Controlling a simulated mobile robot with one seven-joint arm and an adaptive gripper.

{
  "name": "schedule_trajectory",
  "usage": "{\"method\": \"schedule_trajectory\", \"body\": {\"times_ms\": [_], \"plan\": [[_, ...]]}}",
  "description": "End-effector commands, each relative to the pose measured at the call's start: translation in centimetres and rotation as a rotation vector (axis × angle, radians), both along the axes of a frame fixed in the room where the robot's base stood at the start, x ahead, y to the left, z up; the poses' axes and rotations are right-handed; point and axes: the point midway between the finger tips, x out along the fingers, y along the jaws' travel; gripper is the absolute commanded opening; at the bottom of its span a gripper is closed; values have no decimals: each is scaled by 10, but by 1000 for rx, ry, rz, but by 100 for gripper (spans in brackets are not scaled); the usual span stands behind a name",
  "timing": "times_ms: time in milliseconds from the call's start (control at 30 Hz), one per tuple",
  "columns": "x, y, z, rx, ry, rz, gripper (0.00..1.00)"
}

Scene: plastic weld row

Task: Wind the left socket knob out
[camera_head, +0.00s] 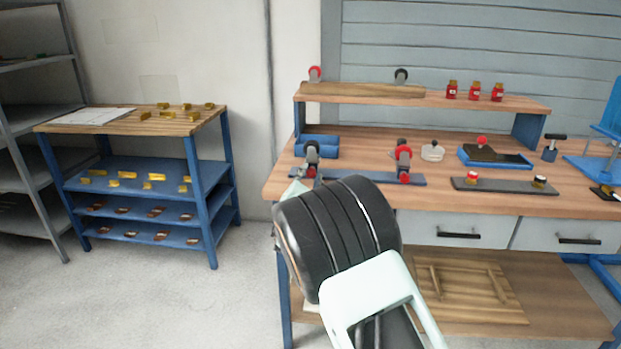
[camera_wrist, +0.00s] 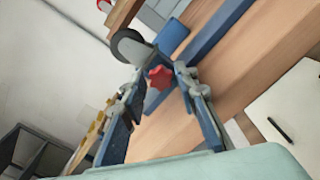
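The left socket (camera_head: 312,152) stands at the left end of a blue rail (camera_head: 352,180) on the workbench. Its red star-shaped knob (camera_wrist: 158,77) shows in the wrist view, with a dark round disc (camera_wrist: 128,43) beyond it. My gripper (camera_wrist: 157,84) is open, with one finger on each side of the knob. Gaps show between the knob and both fingers, and I see no clear contact. In the head view my arm hides most of the gripper. The right socket (camera_head: 404,153) stands farther along the rail with its own red knob (camera_head: 404,178).
A blue box (camera_head: 318,146) sits behind the left socket. A raised shelf (camera_head: 430,97) with red bottles (camera_head: 474,90) runs above the bench. A dark plate (camera_head: 505,187) with two small jars lies to the right.

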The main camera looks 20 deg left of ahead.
Motion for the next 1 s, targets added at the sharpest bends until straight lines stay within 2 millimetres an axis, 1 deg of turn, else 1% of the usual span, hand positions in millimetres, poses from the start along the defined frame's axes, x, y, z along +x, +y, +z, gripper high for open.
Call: {"method": "schedule_trajectory", "body": {"times_ms": [167,433,767,1000], "plan": [[0,0,0,0,0,0,28],[0,0,0,0,0,0,0],[0,0,0,-38,-9,0,0],[0,0,1,-173,-40,0,0]]}}
